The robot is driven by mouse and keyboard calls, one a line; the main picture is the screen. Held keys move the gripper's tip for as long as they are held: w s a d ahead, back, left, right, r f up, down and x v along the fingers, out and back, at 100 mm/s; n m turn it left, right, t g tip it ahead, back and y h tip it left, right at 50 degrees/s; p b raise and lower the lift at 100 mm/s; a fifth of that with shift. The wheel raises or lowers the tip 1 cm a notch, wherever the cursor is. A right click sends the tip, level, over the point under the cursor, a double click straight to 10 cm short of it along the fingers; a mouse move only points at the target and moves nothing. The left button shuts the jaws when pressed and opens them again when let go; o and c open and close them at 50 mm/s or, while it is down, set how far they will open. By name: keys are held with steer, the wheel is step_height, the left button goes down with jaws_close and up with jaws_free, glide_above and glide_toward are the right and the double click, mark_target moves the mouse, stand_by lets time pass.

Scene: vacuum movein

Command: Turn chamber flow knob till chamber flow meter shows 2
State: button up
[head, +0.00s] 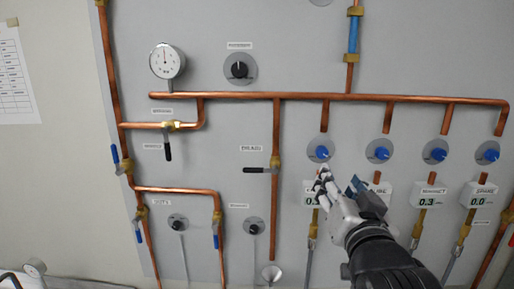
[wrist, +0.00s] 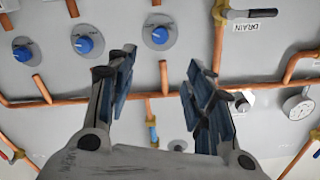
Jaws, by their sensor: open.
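A row of blue knobs on round grey plates runs along the panel. The leftmost blue knob (head: 321,152) is just above my gripper (head: 341,182) in the head view. Below it, a meter (head: 311,195) whose label starts with "C" is partly hidden by my gripper; its reading starts with 0 and cannot be read fully. In the wrist view, that knob (wrist: 159,35) lies beyond my gripper (wrist: 161,60), between the lines of the fingers. The fingers are apart and hold nothing; I see no contact with the knob.
Other blue knobs (head: 381,153) stand to the right. Meters reading 0.3 (head: 428,196) and 0.0 (head: 479,196) hang below. Copper pipes (head: 230,97) cross the panel. A valve handle (head: 257,170) sits left of my gripper. A pressure gauge (head: 166,61) is at upper left.

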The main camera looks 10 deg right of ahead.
mark_target(323, 153)
steer(key=p+x, duration=0.4)
steer(key=x, duration=1.1)
steer(key=shift+w+d, duration=0.15)
steer(key=shift+w, duration=0.1)
steer(key=shift+c, duration=0.3)
steer(key=c, duration=1)
